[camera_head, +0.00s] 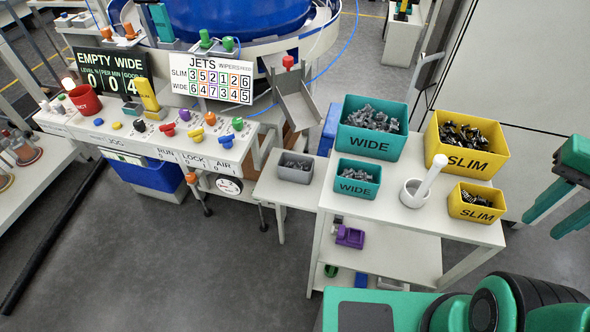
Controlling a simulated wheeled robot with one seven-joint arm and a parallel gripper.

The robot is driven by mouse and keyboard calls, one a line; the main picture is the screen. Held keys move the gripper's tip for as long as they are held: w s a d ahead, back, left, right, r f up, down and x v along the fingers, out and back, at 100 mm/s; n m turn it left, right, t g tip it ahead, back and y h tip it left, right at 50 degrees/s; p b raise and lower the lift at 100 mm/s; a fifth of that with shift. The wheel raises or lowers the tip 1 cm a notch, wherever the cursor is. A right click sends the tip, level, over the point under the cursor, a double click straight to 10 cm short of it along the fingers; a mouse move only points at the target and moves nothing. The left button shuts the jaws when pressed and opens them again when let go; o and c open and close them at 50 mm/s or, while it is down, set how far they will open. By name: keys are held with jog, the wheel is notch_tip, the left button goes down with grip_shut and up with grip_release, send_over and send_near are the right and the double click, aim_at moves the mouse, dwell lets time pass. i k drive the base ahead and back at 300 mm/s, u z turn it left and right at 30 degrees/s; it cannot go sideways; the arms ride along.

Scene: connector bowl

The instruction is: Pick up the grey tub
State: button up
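The grey tub (293,174) is a small open box with dark grey pieces inside. It stands upright on a small white side table, below the metal chute. My gripper (541,228) shows at the right edge, its two green fingers apart with nothing between them. It is well to the right of the tub, beyond the white cart, and part of it is cut off by the frame edge.
The white cart (392,212) beside the tub holds large and small teal WIDE bins (348,141) (342,183), large and small yellow SLIM bins (490,170) (457,207), and a white mortar-like cup (414,199). The metal chute (300,108) hangs behind the tub. Grey floor is clear in front.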

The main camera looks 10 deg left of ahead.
aim_at(296, 168)
jog(key=u, duration=1.15)
jog(key=k, duration=1.15)
jog(key=z, duration=0.35)
jog(key=i, duration=0.95)
jog(key=u, duration=0.25)
